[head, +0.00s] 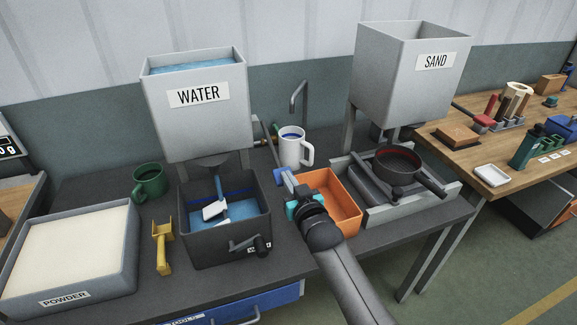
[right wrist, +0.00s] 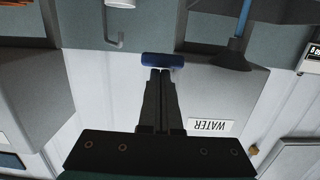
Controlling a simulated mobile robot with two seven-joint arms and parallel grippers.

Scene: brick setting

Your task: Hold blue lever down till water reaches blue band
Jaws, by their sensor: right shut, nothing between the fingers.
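The blue lever (head: 280,175) sticks out right of the dark tank, below the grey WATER hopper (head: 195,115). My right gripper (head: 287,186) is shut and empty, with its fingertips at the lever. In the right wrist view the blue lever end (right wrist: 162,60) lies right at the tips of my closed fingers; whether they touch is hard to tell. A blue stream (head: 219,186) shows under the hopper spout. Blue water (head: 238,211) lies in the dark tank (head: 225,242), its surface below the dark blue band (head: 236,191) on the inner wall. My left gripper is out of view.
An orange bin (head: 345,215) sits under my right forearm. A white mug (head: 293,147) stands behind the lever. A black pan (head: 397,165) is under the SAND hopper (head: 412,75). A yellow tool (head: 162,245) and POWDER tray (head: 72,297) are left of the tank.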

